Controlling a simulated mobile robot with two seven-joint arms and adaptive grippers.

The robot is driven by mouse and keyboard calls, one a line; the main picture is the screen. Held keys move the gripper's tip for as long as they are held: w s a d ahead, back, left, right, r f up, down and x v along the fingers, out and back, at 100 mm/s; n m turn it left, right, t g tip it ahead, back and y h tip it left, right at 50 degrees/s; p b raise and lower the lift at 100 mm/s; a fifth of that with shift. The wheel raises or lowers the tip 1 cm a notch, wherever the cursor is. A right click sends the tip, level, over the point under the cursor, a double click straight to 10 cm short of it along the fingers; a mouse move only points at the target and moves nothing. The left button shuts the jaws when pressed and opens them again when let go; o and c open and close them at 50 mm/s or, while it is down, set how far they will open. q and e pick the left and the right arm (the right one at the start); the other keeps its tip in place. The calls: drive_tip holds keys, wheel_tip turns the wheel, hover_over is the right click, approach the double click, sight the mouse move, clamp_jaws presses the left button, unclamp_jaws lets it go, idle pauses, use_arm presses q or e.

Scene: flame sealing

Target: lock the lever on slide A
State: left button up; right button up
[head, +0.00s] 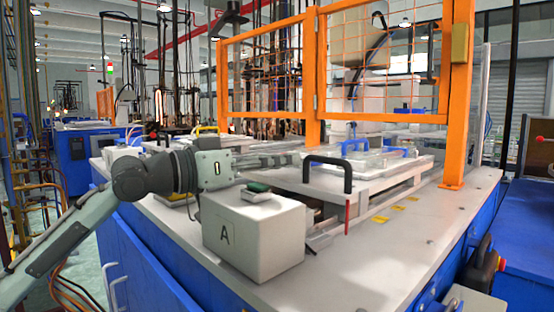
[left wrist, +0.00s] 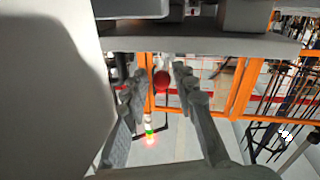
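The box marked A (head: 228,238) stands on the near part of the bench, with a green button (head: 258,187) on top. Behind it is slide A's pale plate (head: 375,172), with a black handle (head: 346,167) at its near end and a thin red upright piece (head: 347,215) below the handle. My left gripper (head: 298,157) points right above and behind the box, close to the handle. In the left wrist view its fingers (left wrist: 160,73) are apart, with a round red knob (left wrist: 161,82) between the tips; I cannot tell whether they touch it. My right gripper is out of view.
An orange mesh guard frame (head: 314,80) rises behind the slide. A second slide with a yellow handle (head: 207,129) lies farther back left. A red emergency button (head: 497,262) is at the right edge.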

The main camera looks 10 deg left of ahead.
use_arm(q)
drive_tip(key=shift+o, duration=0.7)
drive_tip(key=v, duration=1.2)
drive_tip(key=shift+r, duration=0.1)
